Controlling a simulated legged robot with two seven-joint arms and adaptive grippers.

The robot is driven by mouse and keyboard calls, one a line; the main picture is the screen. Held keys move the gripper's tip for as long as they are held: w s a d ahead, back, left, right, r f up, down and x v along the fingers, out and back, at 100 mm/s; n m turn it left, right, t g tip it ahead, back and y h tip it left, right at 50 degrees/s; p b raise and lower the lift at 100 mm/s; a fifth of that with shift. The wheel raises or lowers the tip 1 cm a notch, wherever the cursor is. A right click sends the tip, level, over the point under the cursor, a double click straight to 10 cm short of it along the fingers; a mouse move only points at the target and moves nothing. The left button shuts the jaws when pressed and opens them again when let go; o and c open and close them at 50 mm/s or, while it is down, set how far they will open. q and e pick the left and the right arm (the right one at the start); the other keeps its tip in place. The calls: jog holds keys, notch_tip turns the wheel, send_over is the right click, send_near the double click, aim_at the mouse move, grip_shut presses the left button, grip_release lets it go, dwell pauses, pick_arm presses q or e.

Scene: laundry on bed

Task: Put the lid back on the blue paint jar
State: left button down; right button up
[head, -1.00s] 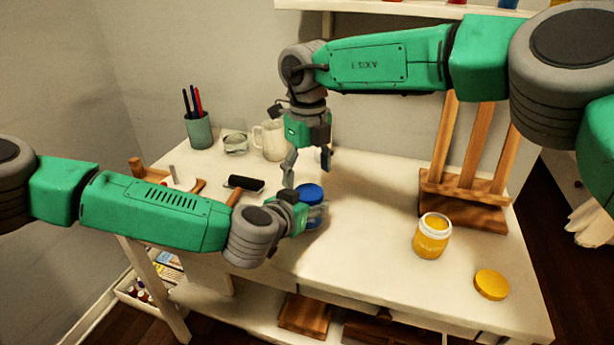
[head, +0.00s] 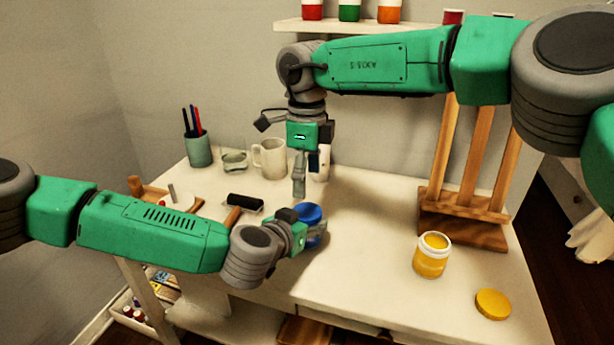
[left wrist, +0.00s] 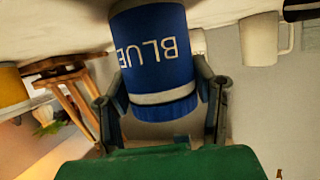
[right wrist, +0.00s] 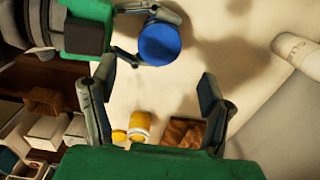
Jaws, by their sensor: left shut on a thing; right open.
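The blue paint jar (head: 312,228) stands near the table's front edge. In the left wrist view the jar (left wrist: 153,48) shows its BLUE label upside down. A blue lid (head: 308,211) sits on its mouth, with a pale band between lid and label. How tightly it sits I cannot tell. The lid shows as a round blue disc in the right wrist view (right wrist: 160,43). My left gripper (head: 316,235) is shut around the jar's side. My right gripper (head: 306,178) is open and empty, pointing down above and behind the lid, apart from it.
An open yellow jar (head: 431,257) and its loose yellow lid (head: 493,303) are at the right. A wooden easel (head: 465,215) stands behind them. A mug (head: 270,158), glass dish (head: 234,160), pen cup (head: 199,149) and black roller (head: 245,202) are at the left. The table's middle is clear.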

aim_at(306, 211)
jog(key=shift+f, duration=4)
jog(key=c, duration=1.2)
jog(key=m, duration=0.6)
jog(key=shift+m, duration=0.4)
jog(key=o, duration=1.2)
jog(key=shift+o, duration=0.2)
